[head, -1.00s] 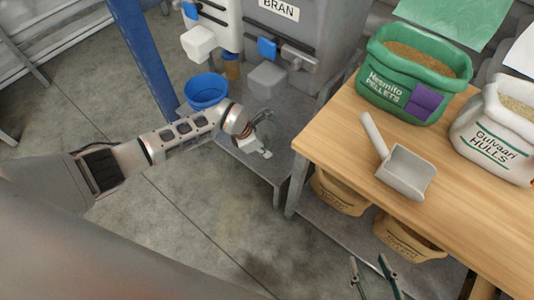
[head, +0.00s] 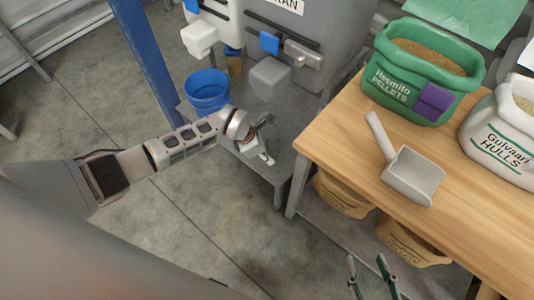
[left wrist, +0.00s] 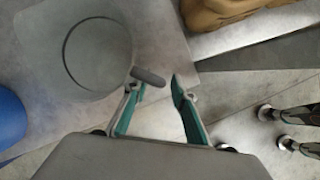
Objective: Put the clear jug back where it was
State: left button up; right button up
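In the left wrist view a clear round outline (left wrist: 97,22), which looks like the clear jug seen from above, stands on the grey low platform. A short dark grey bar (left wrist: 148,76), apparently its handle, lies between my left fingertips, closer to the left one. My left gripper (left wrist: 155,84) is open around it; I cannot tell whether it touches. In the head view my left gripper (head: 264,141) is low over the platform (head: 262,173), and I cannot make out the jug there. My right gripper (head: 368,263) is open and empty at the bottom edge.
A blue bucket (head: 208,92) stands left of my left gripper. The grey hopper (head: 330,30) with its chutes rises behind. The wooden table (head: 330,140) at right holds a scoop (head: 413,176), a green sack (head: 400,95) and a white sack (head: 492,145). Brown sacks (head: 342,192) stand below it.

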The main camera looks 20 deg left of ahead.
pick_arm(q)
jog(key=shift+r, duration=0.3)
jog(key=p+v, duration=0.4)
jog(key=v, duration=0.7)
jog(key=shift+s+r+p, duration=0.15)
jog(key=shift+r+p, duration=0.15)
jog(key=shift+r, duration=0.05)
pick_arm(e)
jog(key=shift+n+g+h, duration=0.3)
jog(key=shift+g+h, duration=0.1)
jog(key=shift+h, duration=0.1)
jog(key=d, duration=0.1)
jog(key=s+d+f, duration=0.1)
jog(key=d, duration=0.1)
jog(key=shift+s+d+f, duration=0.25)
jog(key=shift+d+f, duration=0.1)
jog(key=shift+d, duration=0.05)
pick_arm(q)
jog(key=shift+a, duration=0.15)
pick_arm(e)
jog(key=shift+r, duration=0.1)
